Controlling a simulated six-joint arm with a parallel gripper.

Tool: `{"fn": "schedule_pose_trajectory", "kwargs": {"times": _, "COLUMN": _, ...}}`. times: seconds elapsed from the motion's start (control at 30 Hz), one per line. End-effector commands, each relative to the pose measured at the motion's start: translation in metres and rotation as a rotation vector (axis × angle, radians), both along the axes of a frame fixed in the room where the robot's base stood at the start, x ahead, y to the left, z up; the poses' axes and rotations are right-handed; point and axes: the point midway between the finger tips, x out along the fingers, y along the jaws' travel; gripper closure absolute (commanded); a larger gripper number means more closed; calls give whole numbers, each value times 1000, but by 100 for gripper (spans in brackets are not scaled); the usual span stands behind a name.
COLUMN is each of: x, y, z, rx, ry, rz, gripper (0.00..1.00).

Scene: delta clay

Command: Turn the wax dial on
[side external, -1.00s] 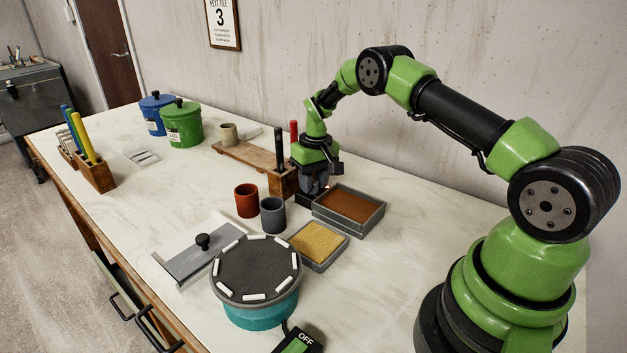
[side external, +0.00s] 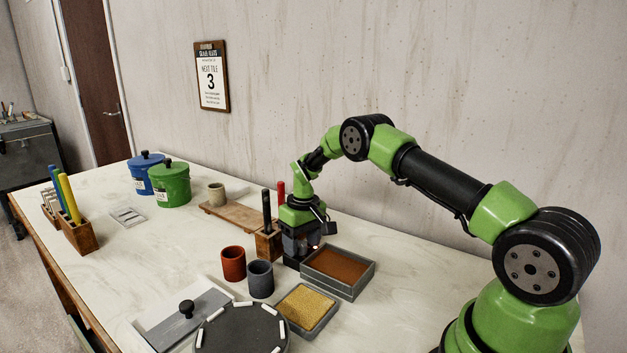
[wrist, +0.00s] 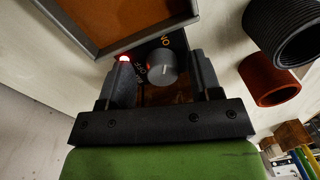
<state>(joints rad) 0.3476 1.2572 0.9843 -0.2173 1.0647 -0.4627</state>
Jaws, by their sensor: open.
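The wax dial (wrist: 163,68) is a dark round knob in the wrist view, with a small orange mark on its side toward the OFF lettering. Part of a second label shows above it. A small red light (wrist: 124,59) glows beside it. My gripper (wrist: 163,78) is open, with one jaw on either side of the knob; I cannot tell whether either jaw touches it.
A brown-filled tray (side external: 366,279) stands close to my gripper. A red cup (side external: 233,263), a grey cup (side external: 260,279) and a wooden holder (side external: 268,246) with a black stick are nearby. A yellow sponge tray (side external: 331,322) and a round turntable (side external: 243,335) lie in front.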

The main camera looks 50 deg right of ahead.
Motion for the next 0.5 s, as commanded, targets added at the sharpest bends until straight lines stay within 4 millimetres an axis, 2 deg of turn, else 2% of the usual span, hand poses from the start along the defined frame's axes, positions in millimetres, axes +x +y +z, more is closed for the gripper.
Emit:
{"fn": "schedule_pose_trajectory", "kwargs": {"times": 0.07, "x": 0, "y": 0, "z": 0, "rx": -1, "ry": -1, "rz": 106, "gripper": 42}}
{"fn": "schedule_pose_trajectory", "kwargs": {"times": 0.1, "x": 1, "y": -1, "z": 13, "rx": -2, "ry": -6, "rz": 98, "gripper": 42}}
{"fn": "schedule_pose_trajectory", "kwargs": {"times": 0.5, "x": 1, "y": -5, "z": 98, "rx": -1, "ry": -7, "rz": 96, "gripper": 42}}
